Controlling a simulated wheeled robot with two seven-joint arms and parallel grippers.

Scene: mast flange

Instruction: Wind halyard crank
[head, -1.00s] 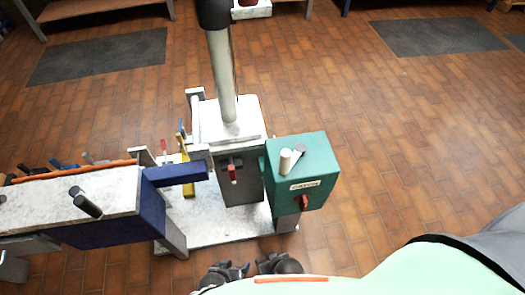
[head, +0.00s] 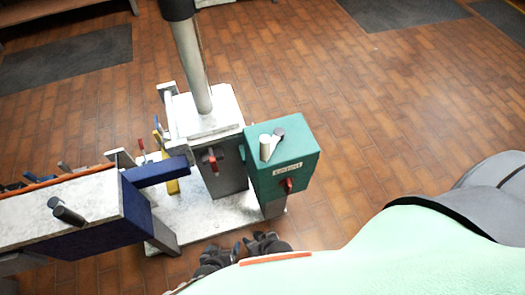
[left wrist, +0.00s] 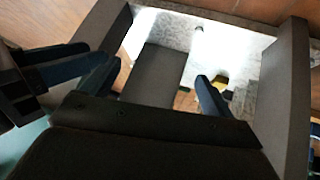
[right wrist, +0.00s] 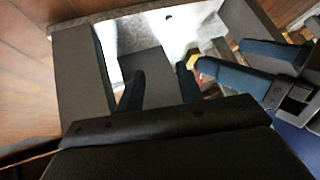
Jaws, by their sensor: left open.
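The crank's pale upright grip (head: 265,147) and its grey arm sit on top of a teal winch box (head: 292,160) with a small label and a red lever (head: 287,184) on its front. The box is fixed beside a grey pedestal (head: 222,172) bearing the mast (head: 192,70). My left gripper (head: 218,256) and right gripper (head: 262,242) are low, nearer my body than the box and apart from the crank. In the left wrist view the left fingers (left wrist: 155,90) are wide apart and empty. In the right wrist view the right fingers (right wrist: 159,88) are apart by a narrower gap, also empty.
A second red lever (head: 212,160) is on the pedestal. A pale bench (head: 75,200) with a dark blue end and arm stands at left. A pale base plate (head: 205,220) lies under the pedestal. The tiled floor right of the box is clear.

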